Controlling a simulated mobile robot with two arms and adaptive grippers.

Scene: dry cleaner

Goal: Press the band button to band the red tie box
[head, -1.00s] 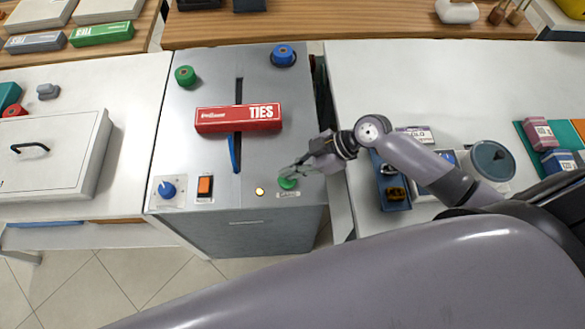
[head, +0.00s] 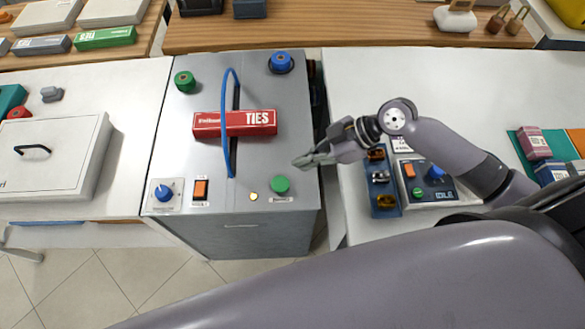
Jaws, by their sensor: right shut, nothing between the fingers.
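The red tie box (head: 208,124) lies across the slot on top of the grey banding machine (head: 185,110). A blue band (head: 225,100) now loops up and over the box, left of the word TIES. The green band button (head: 280,184) is at the machine's front right, with a small label below it. My right gripper (head: 300,163) is shut and empty, above and to the right of the green button and apart from it. My left gripper is not in view; a large grey arm link of mine crosses the bottom.
An orange switch (head: 201,188), a blue knob (head: 163,192) and a small yellow light (head: 253,196) are on the machine's front edge. Green (head: 184,81) and blue (head: 281,62) spools stand at its back. A small control box (head: 437,172) is on the right counter.

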